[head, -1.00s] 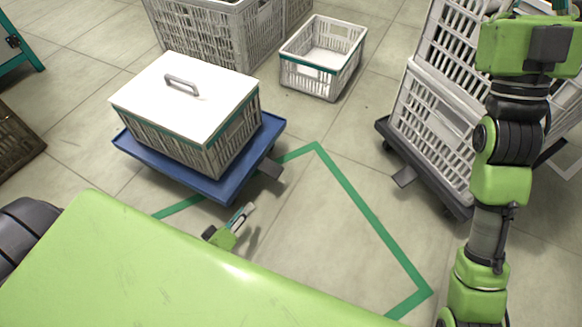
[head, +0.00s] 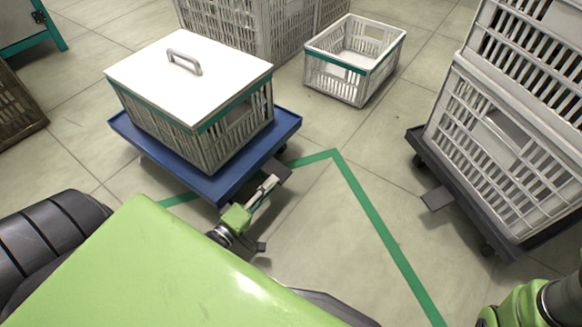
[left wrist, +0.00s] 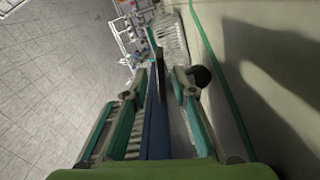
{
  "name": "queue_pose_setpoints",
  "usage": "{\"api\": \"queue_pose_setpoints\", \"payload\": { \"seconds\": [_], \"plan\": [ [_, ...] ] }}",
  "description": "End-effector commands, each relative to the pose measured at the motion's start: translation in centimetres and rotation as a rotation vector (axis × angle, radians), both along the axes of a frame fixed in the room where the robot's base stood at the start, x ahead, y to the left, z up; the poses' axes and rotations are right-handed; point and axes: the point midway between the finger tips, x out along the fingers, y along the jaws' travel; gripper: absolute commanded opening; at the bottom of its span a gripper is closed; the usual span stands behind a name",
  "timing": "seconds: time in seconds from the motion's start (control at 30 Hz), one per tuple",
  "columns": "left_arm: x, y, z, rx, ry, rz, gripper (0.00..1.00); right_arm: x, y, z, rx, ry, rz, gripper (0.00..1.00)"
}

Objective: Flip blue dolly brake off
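The blue dolly (head: 215,188) stands on the floor left of centre in the head view and bears a slatted crate (head: 235,125) with a white lid. Its brake (head: 281,171) is a dark flat pedal sticking out at the near right corner, partly hidden by my left gripper (head: 268,183). The left fingertips are right at the pedal; I cannot tell whether they touch it. In the left wrist view the fingers (left wrist: 158,88) are apart, with the dark pedal (left wrist: 158,76) and the dolly's blue edge (left wrist: 156,138) showing between them. My right gripper is out of view.
A dark dolly (head: 462,212) with stacked white crates (head: 500,150) stands at the right and has a similar pedal (head: 437,198). An empty white crate (head: 350,85) sits on the floor behind. A green floor line (head: 375,225) runs through clear floor between the dollies.

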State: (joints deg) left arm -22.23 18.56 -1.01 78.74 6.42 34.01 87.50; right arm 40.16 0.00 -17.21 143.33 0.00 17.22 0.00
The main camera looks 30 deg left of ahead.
Motion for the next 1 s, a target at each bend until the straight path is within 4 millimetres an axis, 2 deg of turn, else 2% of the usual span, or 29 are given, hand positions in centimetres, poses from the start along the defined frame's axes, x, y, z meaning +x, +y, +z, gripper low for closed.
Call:
{"api": "queue_pose_setpoints", "payload": {
  "seconds": [0.03,0.2,0.4,0.5,0.7,0.93,0.97,1.0],
  "plan": [
    [1.2,-0.1,-0.4,0.001,-0.006,0.000,0.25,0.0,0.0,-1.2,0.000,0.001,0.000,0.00],
    [5.0,-0.4,-0.5,0.002,-0.006,0.000,0.25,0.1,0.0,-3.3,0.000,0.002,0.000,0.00],
    [8.4,-0.7,-0.4,0.002,-0.003,-0.001,0.25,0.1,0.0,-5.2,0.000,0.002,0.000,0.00],
    [9.5,-0.8,-0.3,0.001,-0.002,-0.001,0.25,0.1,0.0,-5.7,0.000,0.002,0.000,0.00],
    [10.4,-0.8,-0.1,0.001,0.000,0.000,0.25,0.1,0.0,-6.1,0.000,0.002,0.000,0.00],
    [10.5,-0.8,-0.1,0.001,0.001,-0.001,0.25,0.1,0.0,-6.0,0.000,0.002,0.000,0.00],
    [10.5,-0.8,-0.1,0.001,0.001,-0.001,0.22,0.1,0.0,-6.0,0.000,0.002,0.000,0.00],
    [10.5,-0.8,-0.1,0.001,0.001,-0.001,0.12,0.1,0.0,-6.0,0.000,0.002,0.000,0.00]
  ]
}}
